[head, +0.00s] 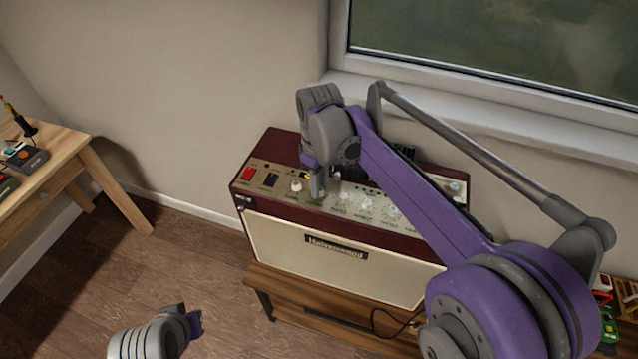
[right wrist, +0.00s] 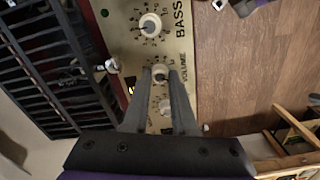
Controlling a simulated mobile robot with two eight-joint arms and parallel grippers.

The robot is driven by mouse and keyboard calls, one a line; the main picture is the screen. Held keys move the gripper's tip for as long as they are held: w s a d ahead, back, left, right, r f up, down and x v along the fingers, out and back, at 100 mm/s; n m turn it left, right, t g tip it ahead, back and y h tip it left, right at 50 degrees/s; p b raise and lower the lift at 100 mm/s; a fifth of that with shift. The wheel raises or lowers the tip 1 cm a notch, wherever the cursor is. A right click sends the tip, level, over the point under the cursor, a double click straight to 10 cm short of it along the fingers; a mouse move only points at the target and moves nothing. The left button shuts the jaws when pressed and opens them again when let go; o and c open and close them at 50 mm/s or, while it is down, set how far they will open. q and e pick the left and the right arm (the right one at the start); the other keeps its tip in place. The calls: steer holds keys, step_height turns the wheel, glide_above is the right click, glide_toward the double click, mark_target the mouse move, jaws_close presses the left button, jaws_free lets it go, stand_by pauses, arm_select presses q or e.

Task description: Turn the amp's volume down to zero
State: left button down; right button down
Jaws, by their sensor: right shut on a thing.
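The amp (head: 290,245) is dark red with a cream grille and a cream control panel on top. My right gripper (head: 318,190) reaches down onto the left part of this panel. In the right wrist view its two grey fingers (right wrist: 160,75) are closed around the small white knob (right wrist: 160,71) beside the word VOLUME. In the head view this knob is hidden by the gripper. The knob's pointer direction is too small to tell. Part of my left gripper (head: 165,335) shows at the bottom left of the head view, away from the amp; its fingers are not clear.
Other white knobs, including the BASS knob (right wrist: 150,23), sit close by on the panel. A red switch (head: 248,174) is at its left end. The amp stands on a low wooden bench (head: 290,300) below a window. A wooden table (head: 70,150) stands at the left.

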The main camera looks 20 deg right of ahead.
stand_by(0.3)
steer(key=c, duration=0.7)
jaws_free()
step_height(320, 180, up, 11)
steer(key=shift+f+p, duration=0.1)
steer(key=shift+p, duration=0.25)
steer(key=s+d+f+m+t, duration=0.1)
steer(key=s+f+m+t, duration=0.1)
steer(key=s+f, duration=0.3)
steer(key=s+d+f+m+t, duration=0.1)
steer(key=s+f+m+t, duration=0.1)
steer(key=s+f, duration=0.4)
steer(key=s+d+f+m+t, duration=0.1)
steer(key=s+f+m, duration=0.3)
steer(key=s, duration=0.5)
steer(key=shift+d+f+t, duration=0.4)
steer(key=shift+d+f, duration=0.15)
steer(key=shift+f, duration=0.3)
